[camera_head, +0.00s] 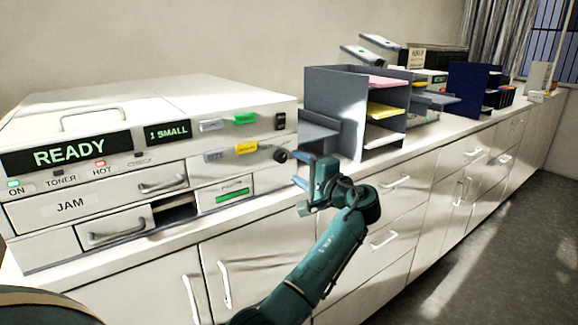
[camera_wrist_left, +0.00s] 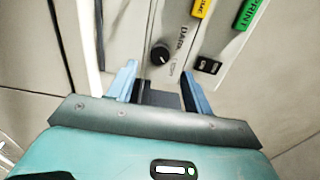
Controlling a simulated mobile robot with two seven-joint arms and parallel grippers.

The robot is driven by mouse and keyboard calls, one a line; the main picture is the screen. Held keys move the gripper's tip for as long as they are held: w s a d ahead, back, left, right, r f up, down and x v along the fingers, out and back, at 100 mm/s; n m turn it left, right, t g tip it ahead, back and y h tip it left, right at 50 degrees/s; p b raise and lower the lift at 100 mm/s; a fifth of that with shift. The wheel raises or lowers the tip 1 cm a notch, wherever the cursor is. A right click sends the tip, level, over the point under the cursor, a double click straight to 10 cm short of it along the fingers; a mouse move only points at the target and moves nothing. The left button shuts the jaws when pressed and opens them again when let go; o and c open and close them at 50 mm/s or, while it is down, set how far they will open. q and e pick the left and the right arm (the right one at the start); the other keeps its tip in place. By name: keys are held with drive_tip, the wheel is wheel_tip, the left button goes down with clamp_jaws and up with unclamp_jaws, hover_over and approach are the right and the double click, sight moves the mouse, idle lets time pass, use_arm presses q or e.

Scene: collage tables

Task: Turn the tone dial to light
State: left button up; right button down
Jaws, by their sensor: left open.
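The tone dial (camera_head: 281,156) is a small round black knob at the right end of the front of the white copier (camera_head: 215,95). It also shows in the left wrist view (camera_wrist_left: 160,53), with a pale mark on its face and small dark lettering beside it that I cannot read surely. My left gripper (camera_head: 305,183) is open, in front of and a little to the right of the dial in the head view. In the left wrist view the open blue fingers (camera_wrist_left: 160,78) point toward the dial, which lies beyond their tips, roughly between them. The fingers appear apart from it.
A black switch (camera_head: 280,121) sits above the dial, with green (camera_head: 244,118) and yellow (camera_head: 246,148) buttons to its left. A grey paper sorter (camera_head: 335,90) stands close on the right. The white counter (camera_head: 400,155) runs along the wall; open floor lies right.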

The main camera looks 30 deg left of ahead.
use_arm(q)
drive_tip(key=v, duration=0.6)
drive_tip(key=shift+s+d+b, duration=0.2)
drive_tip(key=shift+d+b, duration=0.1)
drive_tip(key=shift+b, duration=0.15)
use_arm(e)
drive_tip(key=shift+a+r, duration=0.1)
drive_tip(key=shift+a, duration=0.25)
